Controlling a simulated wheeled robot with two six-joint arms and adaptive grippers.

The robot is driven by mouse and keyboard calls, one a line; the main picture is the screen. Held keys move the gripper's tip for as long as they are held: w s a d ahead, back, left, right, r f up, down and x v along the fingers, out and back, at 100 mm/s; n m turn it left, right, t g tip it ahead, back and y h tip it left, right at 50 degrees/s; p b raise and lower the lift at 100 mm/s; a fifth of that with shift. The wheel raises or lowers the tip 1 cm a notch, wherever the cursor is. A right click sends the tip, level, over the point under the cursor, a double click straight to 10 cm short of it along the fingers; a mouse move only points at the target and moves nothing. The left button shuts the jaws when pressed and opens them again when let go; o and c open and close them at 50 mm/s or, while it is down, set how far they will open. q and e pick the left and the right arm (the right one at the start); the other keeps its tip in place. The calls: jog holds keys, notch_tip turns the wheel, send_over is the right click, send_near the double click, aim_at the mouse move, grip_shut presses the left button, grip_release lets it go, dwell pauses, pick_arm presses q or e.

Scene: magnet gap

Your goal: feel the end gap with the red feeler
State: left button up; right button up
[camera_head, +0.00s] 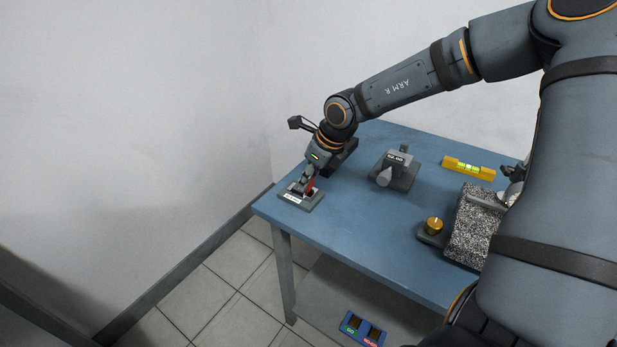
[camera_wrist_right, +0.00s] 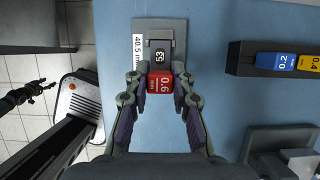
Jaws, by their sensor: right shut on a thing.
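My right gripper (camera_wrist_right: 160,77) is shut on the red feeler (camera_wrist_right: 160,83), a red block marked 0.6. In the head view the red feeler (camera_head: 310,186) shows between the fingers, low over the table's near left corner. A grey plate (camera_wrist_right: 147,28) with a "40.5 mm" label lies under it. It carries a dark block (camera_wrist_right: 160,54) marked 53. The feeler's top sits right against that block's near side in the wrist view; its tip and the gap are hidden. A dark jointed piece (camera_wrist_right: 28,95) at the wrist view's left may be my left gripper; its state is unclear.
A dark rack (camera_wrist_right: 242,62) holds a blue feeler (camera_wrist_right: 282,61) marked 0.2 and a yellow one (camera_wrist_right: 308,63) marked 0.4. A grey gauge (camera_head: 395,168), yellow level (camera_head: 468,168), brass knob (camera_head: 434,224) and speckled block (camera_head: 474,228) stand farther right. Blue table (camera_head: 350,230) is clear between.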

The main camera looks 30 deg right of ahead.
jog(key=shift+r+p, duration=1.4)
jog(key=shift+r, duration=1.1)
